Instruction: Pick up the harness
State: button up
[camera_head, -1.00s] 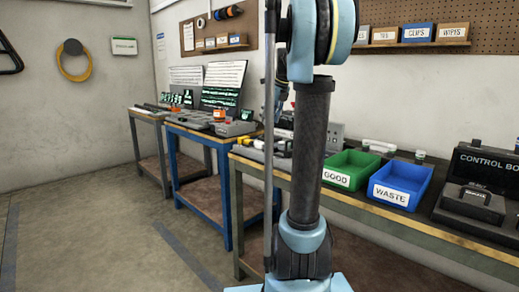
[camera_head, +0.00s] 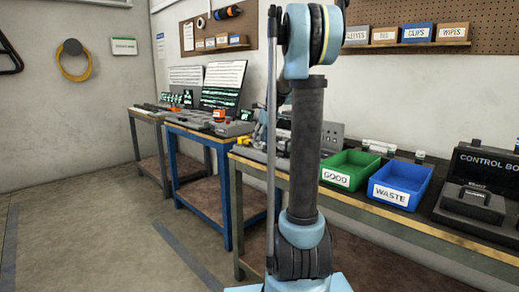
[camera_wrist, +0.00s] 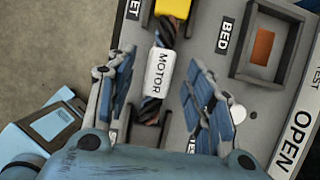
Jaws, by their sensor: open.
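In the wrist view the harness shows as a dark twisted cable bundle with a white MOTOR label (camera_wrist: 159,72) and a yellow part (camera_wrist: 173,8) at its top end. It lies on a grey board (camera_wrist: 205,30). My gripper (camera_wrist: 163,66) is open, with one finger on each side of the harness. Gaps show between the fingers and the label; I cannot tell the height of the fingers above the board. The lower end of the harness is partly hidden by my gripper. In the head view my arm hides most of this spot.
A raised square frame marked BED (camera_wrist: 267,42) stands right of the fingers. A bench (camera_head: 375,215) carries a green GOOD bin (camera_head: 350,169), a blue WASTE bin (camera_head: 401,184) and a control box (camera_head: 478,188). A blue table (camera_head: 205,132) stands farther left.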

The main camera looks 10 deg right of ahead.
jog(key=shift+w+a+f, duration=0.1)
jog(key=shift+w+f, duration=0.05)
jog(key=shift+f, duration=0.3)
grip_shut()
jog(key=shift+r, duration=0.1)
